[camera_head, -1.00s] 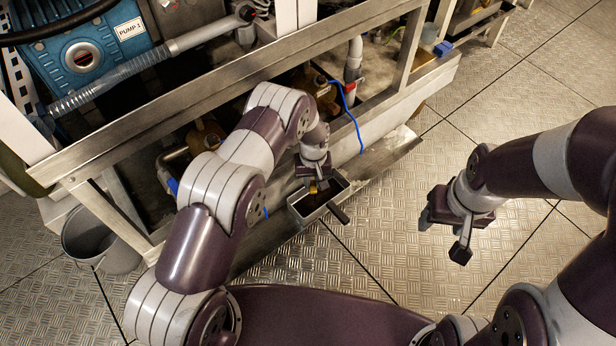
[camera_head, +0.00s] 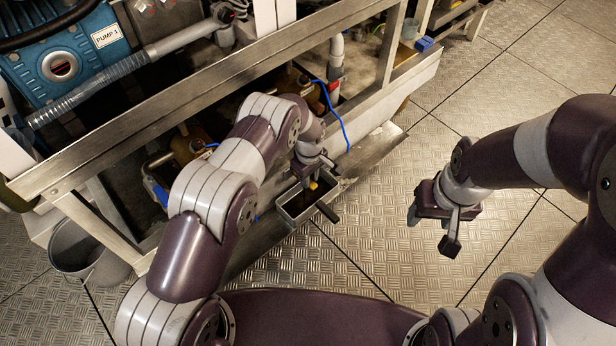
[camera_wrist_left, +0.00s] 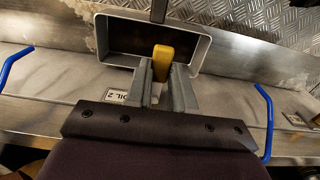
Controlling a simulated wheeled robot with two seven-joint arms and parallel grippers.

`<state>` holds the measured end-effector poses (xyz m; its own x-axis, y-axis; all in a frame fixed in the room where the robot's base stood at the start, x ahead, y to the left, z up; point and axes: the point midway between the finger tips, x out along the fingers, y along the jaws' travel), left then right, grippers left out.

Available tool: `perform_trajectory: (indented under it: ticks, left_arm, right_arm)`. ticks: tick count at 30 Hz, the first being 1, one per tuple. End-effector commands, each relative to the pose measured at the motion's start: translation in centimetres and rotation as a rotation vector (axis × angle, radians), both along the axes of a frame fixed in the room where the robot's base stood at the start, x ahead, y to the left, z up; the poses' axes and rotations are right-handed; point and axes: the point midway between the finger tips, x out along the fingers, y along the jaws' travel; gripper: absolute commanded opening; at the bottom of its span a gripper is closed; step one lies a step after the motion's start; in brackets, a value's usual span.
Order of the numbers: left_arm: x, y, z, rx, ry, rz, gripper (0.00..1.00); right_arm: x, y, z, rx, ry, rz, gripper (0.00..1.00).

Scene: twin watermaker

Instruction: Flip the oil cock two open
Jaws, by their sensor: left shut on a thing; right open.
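The oil cock two shows as a yellow handle (camera_wrist_left: 162,62) in the left wrist view, in front of a label that reads OIL 2 (camera_wrist_left: 117,95). My left gripper (camera_wrist_left: 163,85) is shut on the yellow handle, whose end sticks out past the fingertips. The cock's body is hidden behind the fingers. My right gripper (camera_head: 432,224) is open and empty above the floor at the right.
A grey rectangular tray (camera_head: 291,215) with a dark inside and a handle lies just beyond the yellow handle. Blue hoses (camera_wrist_left: 266,120) stand on both sides of the gripper. A metal frame rail (camera_head: 200,90) runs above the arm. A grey bucket (camera_head: 85,250) stands at the left.

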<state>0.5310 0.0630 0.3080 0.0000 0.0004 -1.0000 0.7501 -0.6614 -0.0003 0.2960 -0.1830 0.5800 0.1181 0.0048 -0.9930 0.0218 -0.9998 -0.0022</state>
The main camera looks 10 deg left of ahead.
Motion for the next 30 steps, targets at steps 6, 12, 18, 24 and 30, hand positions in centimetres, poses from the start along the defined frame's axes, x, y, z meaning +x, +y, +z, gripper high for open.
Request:
perform_trajectory:
  ticks: [6,12,18,24,30]
  left_arm:
    - [0.0,0.0,-0.1,-0.001,0.000,0.013,0.00]
    - [0.0,-0.1,0.0,-0.001,0.000,0.013,0.00]
    - [0.0,0.0,0.0,-0.001,0.000,0.012,0.34]
    - [0.1,0.0,0.5,-0.001,-0.002,0.010,0.34]
    - [0.1,0.0,5.5,-0.001,-0.002,0.010,0.34]
  right_arm:
    - [0.0,0.0,0.0,0.000,0.000,0.000,0.58]
    - [0.0,0.0,0.0,0.000,0.000,0.000,0.58]
    - [0.0,0.0,0.0,0.000,0.000,0.000,0.58]
    - [0.0,0.0,0.3,0.000,0.000,0.000,0.58]
    - [0.0,0.0,2.9,0.000,0.000,0.000,0.58]
